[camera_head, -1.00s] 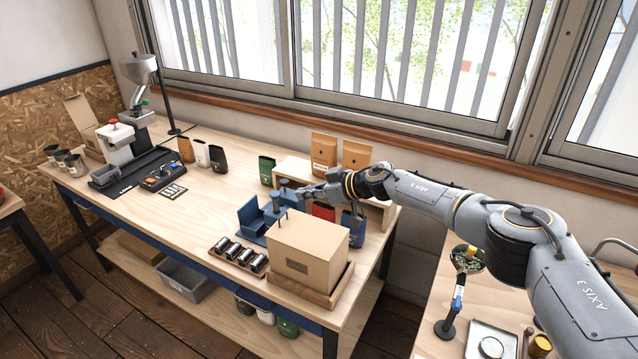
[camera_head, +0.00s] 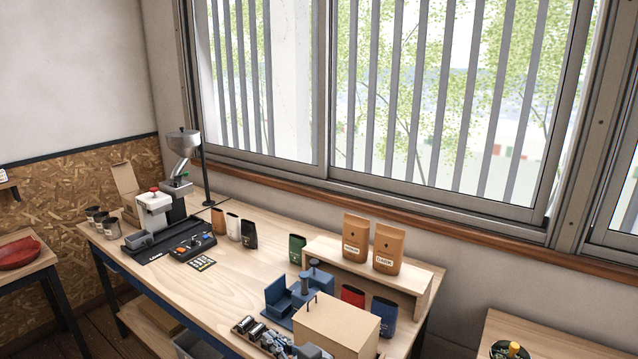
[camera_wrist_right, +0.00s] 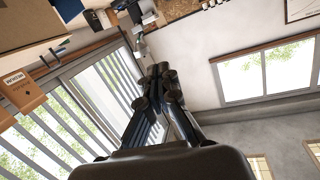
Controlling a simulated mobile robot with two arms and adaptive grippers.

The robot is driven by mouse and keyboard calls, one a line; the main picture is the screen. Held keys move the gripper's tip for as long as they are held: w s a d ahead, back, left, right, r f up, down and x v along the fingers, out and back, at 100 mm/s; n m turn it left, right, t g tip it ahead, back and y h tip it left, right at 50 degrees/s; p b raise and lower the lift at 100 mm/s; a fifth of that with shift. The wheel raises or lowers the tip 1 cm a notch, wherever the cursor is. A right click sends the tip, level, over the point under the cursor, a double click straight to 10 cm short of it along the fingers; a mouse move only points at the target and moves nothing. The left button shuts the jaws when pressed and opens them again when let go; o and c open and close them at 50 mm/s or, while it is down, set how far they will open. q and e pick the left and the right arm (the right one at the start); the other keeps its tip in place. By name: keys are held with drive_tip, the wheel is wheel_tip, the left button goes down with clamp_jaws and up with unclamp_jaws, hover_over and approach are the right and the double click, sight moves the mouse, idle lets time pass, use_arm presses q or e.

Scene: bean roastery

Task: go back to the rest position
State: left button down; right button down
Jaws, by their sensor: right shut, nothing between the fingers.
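My right gripper (camera_head: 276,344) shows at the bottom edge of the head view, in front of the cardboard box (camera_head: 338,325) and close to the rack of small tins (camera_head: 246,326); most of its arm is out of frame. In the right wrist view the right gripper (camera_wrist_right: 160,72) has its dark fingers together, with nothing between them, and points into open air toward the window and wall. My left gripper is in neither view.
The workbench (camera_head: 225,285) holds a blue fixture (camera_head: 279,293), a grinder (camera_head: 182,160), coffee bags and a wooden riser (camera_head: 330,250) with two brown bags. Another table (camera_head: 540,335) stands at the lower right. The window (camera_head: 440,100) lies behind the bench.

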drive_tip(key=s+d+f+m+g+h, duration=0.2)
drive_tip(key=s+d+f+g+h, duration=0.15)
drive_tip(key=s+d, duration=0.7)
drive_tip(key=s+d+f+m+g+h, duration=0.2)
drive_tip(key=s+d+f+h, duration=0.25)
drive_tip(key=s+d, duration=0.6)
drive_tip(key=s+d+f+m+g+h, duration=0.1)
drive_tip(key=s+d+f+g+h, duration=0.3)
drive_tip(key=s+d, duration=0.7)
wheel_tip(320, 180, down, 32)
drive_tip(key=s+a+f+b, duration=0.1)
drive_tip(key=s+a+b, duration=0.15)
drive_tip(key=b, duration=0.45)
drive_tip(key=s+d+f+b, duration=0.1)
drive_tip(key=s+f+b, duration=0.2)
drive_tip(key=s+f, duration=0.6)
drive_tip(key=s+d+f+g+b, duration=0.1)
drive_tip(key=s+d+f+b, duration=0.1)
drive_tip(key=s+f, duration=0.6)
wheel_tip(320, 180, down, 7)
drive_tip(key=shift+s+f+y+b, duration=0.1)
drive_tip(key=shift+s+y+b, duration=0.25)
drive_tip(key=shift+b, duration=0.4)
drive_tip(key=shift+d, duration=0.1)
